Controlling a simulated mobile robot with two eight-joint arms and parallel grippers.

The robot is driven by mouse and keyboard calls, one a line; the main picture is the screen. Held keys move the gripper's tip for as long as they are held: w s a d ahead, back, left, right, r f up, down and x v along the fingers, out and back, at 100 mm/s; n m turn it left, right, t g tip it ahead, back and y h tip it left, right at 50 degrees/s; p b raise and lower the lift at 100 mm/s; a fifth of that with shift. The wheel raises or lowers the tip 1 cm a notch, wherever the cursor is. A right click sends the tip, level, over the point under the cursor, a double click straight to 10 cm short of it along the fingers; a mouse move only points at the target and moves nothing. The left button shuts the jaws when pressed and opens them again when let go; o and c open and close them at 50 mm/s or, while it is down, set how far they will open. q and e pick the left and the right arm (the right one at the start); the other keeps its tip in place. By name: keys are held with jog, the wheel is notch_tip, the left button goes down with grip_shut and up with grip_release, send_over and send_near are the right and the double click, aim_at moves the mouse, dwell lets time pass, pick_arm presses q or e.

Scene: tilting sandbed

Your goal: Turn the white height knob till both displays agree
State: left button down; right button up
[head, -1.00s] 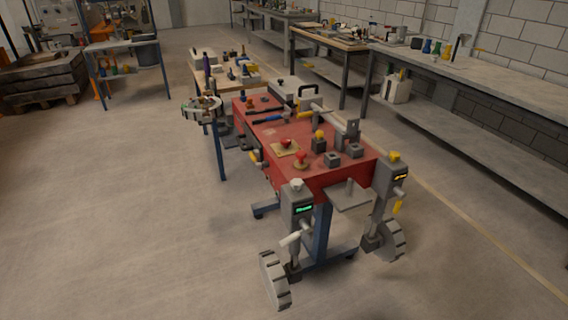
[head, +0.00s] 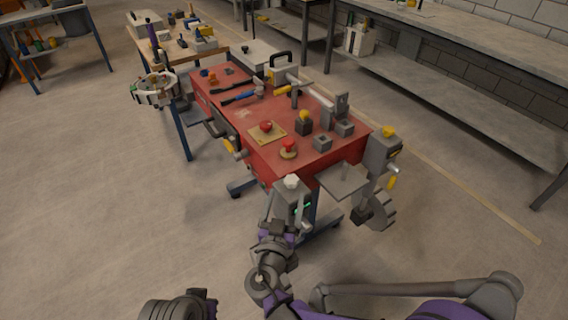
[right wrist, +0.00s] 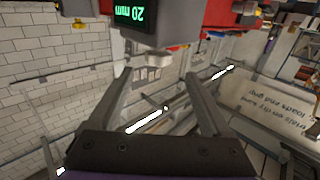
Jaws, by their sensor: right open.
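The white height knob (head: 291,182) sits on top of the near grey column at the red cart's front corner. Below it, the green display (head: 302,208) is partly covered by my gripper in the head view. My left gripper is not seen.
The red cart top (head: 225,80) holds a red button on a yellow plate (head: 266,131), a red knob (head: 289,147), grey blocks and tools. A grey plate (head: 343,179) juts between the columns. Floor to the left is open. A long bench (head: 470,95) stands right.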

jog(key=w, duration=0.3)
jog(key=w+d, duration=0.1)
jog(key=w, duration=0.3)
jog(key=w+d, duration=0.1)
jog(key=w, duration=0.2)
jog(key=shift+w, duration=0.15)
grip_shut()
